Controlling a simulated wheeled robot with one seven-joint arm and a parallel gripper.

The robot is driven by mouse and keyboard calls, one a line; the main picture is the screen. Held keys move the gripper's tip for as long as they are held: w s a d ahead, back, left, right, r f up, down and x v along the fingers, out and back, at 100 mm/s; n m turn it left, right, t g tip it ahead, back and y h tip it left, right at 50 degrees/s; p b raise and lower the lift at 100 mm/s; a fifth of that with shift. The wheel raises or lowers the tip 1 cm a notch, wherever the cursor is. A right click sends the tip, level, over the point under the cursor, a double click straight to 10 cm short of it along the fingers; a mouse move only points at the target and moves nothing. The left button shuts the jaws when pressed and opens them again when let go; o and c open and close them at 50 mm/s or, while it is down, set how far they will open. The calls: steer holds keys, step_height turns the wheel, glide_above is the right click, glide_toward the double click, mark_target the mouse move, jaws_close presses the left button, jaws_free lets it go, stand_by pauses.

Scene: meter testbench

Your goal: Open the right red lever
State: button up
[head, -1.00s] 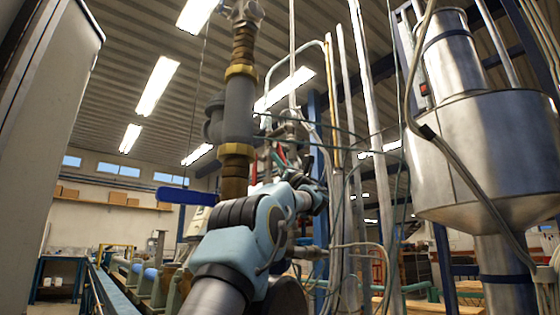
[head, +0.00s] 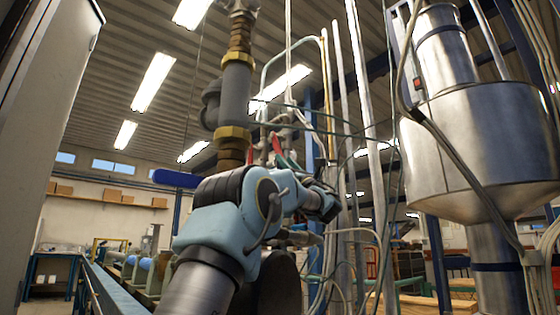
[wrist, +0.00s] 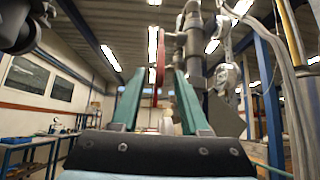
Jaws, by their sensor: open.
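A red lever (wrist: 153,48) stands upright in the wrist view, near the line between my two green fingers and seen nearly edge-on. My gripper (wrist: 158,75) is open, with one finger to each side of the lever in the picture. I cannot tell how deep the lever lies between them, and no contact shows. In the head view a red lever (head: 277,146) shows small among the pipes, just above my arm. My arm and the pipework hide much of the lever area there.
A thick grey and brass vertical pipe (head: 236,95) stands left of the lever. Thin pipes and loose cables hang to the right. A large steel tank (head: 480,140) fills the right side. A grey cabinet (head: 50,120) stands at the far left.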

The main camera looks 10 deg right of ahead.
steer(key=shift+v, duration=1)
steer(key=shift+c, duration=0.2)
steer(key=shift+r, duration=0.2)
steer(key=shift+c, duration=0.7)
steer(key=r+g+p, duration=0.1)
steer(key=p, duration=0.1)
steer(key=r+n+g+p, duration=0.1)
steer(key=r+p, duration=0.1)
steer(key=s+r+g+p, duration=0.1)
steer(key=r+p, duration=0.1)
steer(key=p, duration=0.1)
steer(key=shift+s+a+n, duration=0.1)
steer(key=shift+a+n, duration=0.1)
steer(key=shift+n, duration=0.1)
jaws_close()
steer(key=m+g+h+p, duration=0.2)
steer(key=g+h+p, duration=0.6)
steer(key=p, duration=1.6)
glide_toward(280, 150)
steer(key=shift+g+y, duration=0.4)
steer(key=shift+g, duration=0.1)
steer(key=p+x, duration=0.1)
steer(key=x, duration=0.1)
steer(key=p+x, duration=0.3)
steer(key=shift+w+d+r, duration=0.1)
steer(key=shift+w+d, duration=0.05)
steer(key=shift+w, duration=0.35)
steer(key=shift+w+a+f, duration=0.25)
steer(key=shift+w+f, duration=0.1)
steer(key=shift+w, duration=0.1)
